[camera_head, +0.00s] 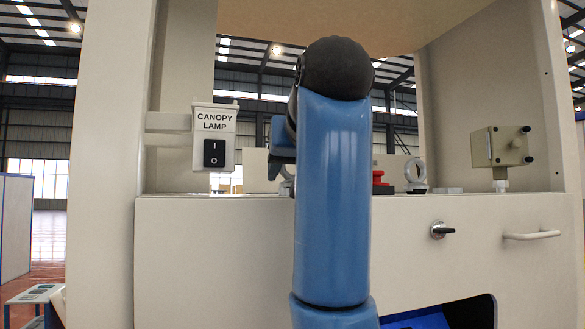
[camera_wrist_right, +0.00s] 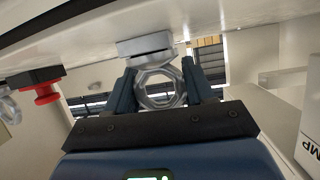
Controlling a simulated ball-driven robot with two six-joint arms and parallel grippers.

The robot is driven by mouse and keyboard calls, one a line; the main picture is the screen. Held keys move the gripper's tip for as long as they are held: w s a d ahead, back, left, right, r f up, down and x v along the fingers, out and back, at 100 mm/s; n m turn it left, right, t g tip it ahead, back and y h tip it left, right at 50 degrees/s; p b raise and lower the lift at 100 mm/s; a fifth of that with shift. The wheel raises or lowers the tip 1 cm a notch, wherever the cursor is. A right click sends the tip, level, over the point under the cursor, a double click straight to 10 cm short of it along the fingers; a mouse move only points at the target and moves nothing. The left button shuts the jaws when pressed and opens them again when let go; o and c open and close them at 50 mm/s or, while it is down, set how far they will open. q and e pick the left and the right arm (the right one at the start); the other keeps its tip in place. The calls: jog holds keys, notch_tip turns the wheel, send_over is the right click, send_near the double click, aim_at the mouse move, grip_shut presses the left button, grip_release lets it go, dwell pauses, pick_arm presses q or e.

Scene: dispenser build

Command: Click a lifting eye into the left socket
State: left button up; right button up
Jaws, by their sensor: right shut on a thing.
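My right gripper (camera_head: 281,150) is largely hidden behind my own blue arm in the head view. In the right wrist view, the right gripper (camera_wrist_right: 160,72) is shut on a grey ring-shaped lifting eye (camera_wrist_right: 160,103), one dark finger on each side. A light grey block (camera_wrist_right: 146,48), which looks like the left socket, sits on the pale surface right at the eye's far end. I cannot tell whether the eye is seated in it or only close to it. My left gripper is not in view.
A red button (camera_head: 378,178) and another lifting eye (camera_head: 415,177) stand to the right on the ledge (camera_head: 450,207). The canopy lamp switch (camera_head: 214,138) is left of my gripper. A knob (camera_head: 440,230) and handle (camera_head: 531,236) are on the front.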

dwell(0.4)
jog(key=o, duration=1.3)
jog(key=shift+c, duration=0.2)
jog(key=shift+o, duration=0.3)
jog(key=shift+o, duration=1.3)
jog(key=shift+b+v, duration=1.2)
jog(key=shift+b, duration=0.5)
jog(key=shift+b+v, duration=1.45)
jog(key=shift+v, duration=0.4)
